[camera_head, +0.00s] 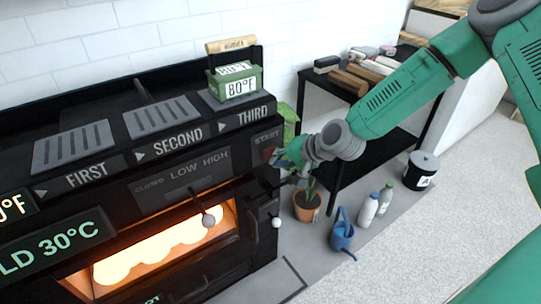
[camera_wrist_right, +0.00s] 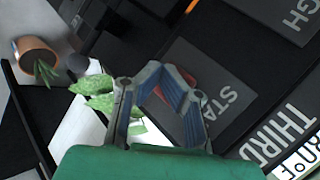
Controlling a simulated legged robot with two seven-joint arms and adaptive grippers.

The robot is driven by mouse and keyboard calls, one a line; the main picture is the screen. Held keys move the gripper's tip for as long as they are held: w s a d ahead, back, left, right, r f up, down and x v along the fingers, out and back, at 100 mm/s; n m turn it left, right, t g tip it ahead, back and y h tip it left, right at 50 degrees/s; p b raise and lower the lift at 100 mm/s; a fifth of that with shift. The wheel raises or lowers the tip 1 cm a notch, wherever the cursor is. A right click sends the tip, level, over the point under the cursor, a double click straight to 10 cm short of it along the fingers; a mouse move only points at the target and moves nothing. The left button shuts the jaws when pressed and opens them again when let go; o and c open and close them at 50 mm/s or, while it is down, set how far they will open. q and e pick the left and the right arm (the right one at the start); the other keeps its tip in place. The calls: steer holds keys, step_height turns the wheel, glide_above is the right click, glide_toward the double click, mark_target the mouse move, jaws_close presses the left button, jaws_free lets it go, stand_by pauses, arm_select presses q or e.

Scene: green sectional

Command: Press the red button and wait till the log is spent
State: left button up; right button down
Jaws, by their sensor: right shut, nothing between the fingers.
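A black stove has a panel marked START (camera_head: 266,139) at its right end. The red button (camera_wrist_right: 179,88) shows on that panel in the wrist view, partly hidden behind my right gripper's fingers (camera_wrist_right: 164,73). In the head view my right gripper (camera_head: 283,158) is at the panel's right edge, with its fingers shut and empty. I cannot tell whether the fingertips touch the button. A log (camera_head: 160,245) glows bright orange and yellow behind the stove's front opening. My left gripper is out of view.
A lever with a round grey knob (camera_head: 209,220) and a pale knob (camera_head: 277,222) stick out from the stove front. A potted plant (camera_head: 307,206), blue watering can (camera_head: 342,236), bottles and black canister (camera_head: 421,170) stand right of the stove. A black table holds wood.

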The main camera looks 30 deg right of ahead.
steer(key=shift+s, duration=0.35)
steer(key=s+p, duration=0.2)
steer(key=s, duration=0.4)
steer(key=shift+d, duration=0.3)
stand_by(0.7)
